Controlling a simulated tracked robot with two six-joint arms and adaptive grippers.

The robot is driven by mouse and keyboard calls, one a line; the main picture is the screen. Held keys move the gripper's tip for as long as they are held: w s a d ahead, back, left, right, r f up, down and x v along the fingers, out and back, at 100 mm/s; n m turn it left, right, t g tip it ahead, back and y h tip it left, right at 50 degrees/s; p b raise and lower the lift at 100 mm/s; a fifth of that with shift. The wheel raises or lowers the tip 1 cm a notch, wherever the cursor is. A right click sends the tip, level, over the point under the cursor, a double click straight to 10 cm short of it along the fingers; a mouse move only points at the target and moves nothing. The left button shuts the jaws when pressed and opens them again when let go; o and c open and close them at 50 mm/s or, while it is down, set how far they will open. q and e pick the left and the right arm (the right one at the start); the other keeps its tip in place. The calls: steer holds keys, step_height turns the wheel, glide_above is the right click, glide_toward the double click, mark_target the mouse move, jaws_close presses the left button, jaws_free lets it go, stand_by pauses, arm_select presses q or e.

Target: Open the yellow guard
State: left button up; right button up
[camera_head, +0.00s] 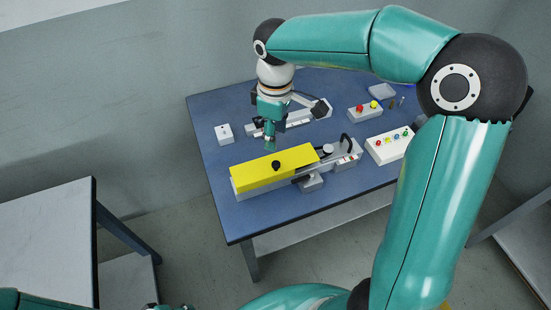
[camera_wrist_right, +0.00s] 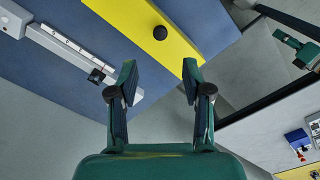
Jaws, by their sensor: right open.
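The yellow guard (camera_head: 255,172) is a long box-shaped cover lying over the left part of a grey rail unit (camera_head: 344,160) on the blue table. A black knob (camera_head: 276,165) stands on its top. In the right wrist view the guard (camera_wrist_right: 185,48) and knob (camera_wrist_right: 160,33) lie beyond the fingertips. My right gripper (camera_head: 270,141) is above the table just behind the guard, apart from the knob. In its wrist view the right gripper (camera_wrist_right: 159,75) has its fingers spread with nothing between them. Only bits of my left gripper (camera_head: 166,306) show at the bottom edge; its jaw state is unclear.
A second grey rail unit (camera_head: 302,117) lies behind my right gripper. A small white box (camera_head: 224,134) stands at left. Button boxes (camera_head: 364,110) (camera_head: 390,145) stand at right. The blue table (camera_head: 222,160) has bare space left of the guard. A grey side table (camera_head: 45,240) is at lower left.

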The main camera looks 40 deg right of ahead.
mark_target(276, 163)
step_height(276, 163, down, 11)
steer(key=shift+r, duration=0.2)
jaws_close()
stand_by(0.3)
